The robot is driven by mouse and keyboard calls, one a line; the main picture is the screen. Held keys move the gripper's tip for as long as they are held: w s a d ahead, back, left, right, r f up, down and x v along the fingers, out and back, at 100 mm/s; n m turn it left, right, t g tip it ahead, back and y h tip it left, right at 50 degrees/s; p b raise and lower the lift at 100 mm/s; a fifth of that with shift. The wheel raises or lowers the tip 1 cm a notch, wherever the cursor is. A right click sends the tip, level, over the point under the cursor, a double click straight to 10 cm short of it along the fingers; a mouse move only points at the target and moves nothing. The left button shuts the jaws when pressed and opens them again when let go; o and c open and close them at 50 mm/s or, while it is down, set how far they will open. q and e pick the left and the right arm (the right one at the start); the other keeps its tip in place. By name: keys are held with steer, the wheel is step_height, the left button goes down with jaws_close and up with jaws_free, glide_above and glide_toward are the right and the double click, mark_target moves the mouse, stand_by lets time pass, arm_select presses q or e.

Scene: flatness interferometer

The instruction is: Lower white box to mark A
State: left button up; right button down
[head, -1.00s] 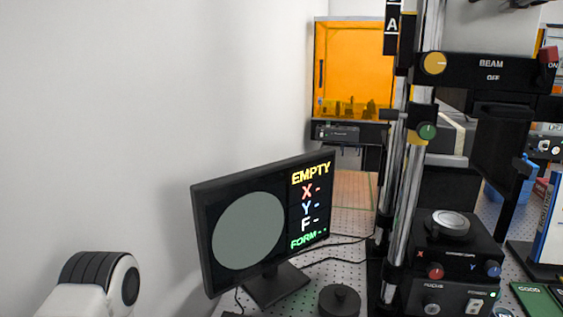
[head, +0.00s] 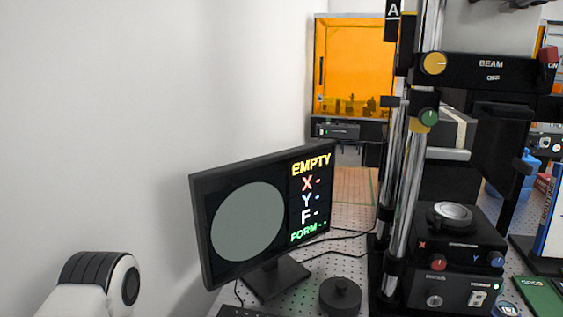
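The mark A label (head: 393,9) is white on black, beside the vertical metal column (head: 412,150), at the top edge of the head view. The black BEAM head (head: 490,70) with a yellow knob (head: 433,63) sits on this column, below the mark. I cannot identify a white box for certain. A grey box with a pale strip (head: 460,128) shows behind the column, above a light plate (head: 448,154). A white and black joint of my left arm is at lower left. Neither gripper can be made out.
The monitor (head: 248,222) reads EMPTY, with dashes after X, Y, F and FORM. A green knob (head: 429,117) is on the column. A control box (head: 462,255) stands at its foot. A round black weight-like piece (head: 340,296) is near the monitor. An orange cabinet (head: 352,65) is behind.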

steer(key=shift+w+f+b, duration=0.1)
steer(key=shift+f+b, duration=0.55)
steer(key=shift+f, duration=0.4)
stand_by(0.6)
steer(key=c, duration=1.2)
jaws_free()
steer(key=shift+o, duration=0.3)
steer(key=shift+s+a+r, duration=0.1)
steer(key=shift+s+r, duration=0.2)
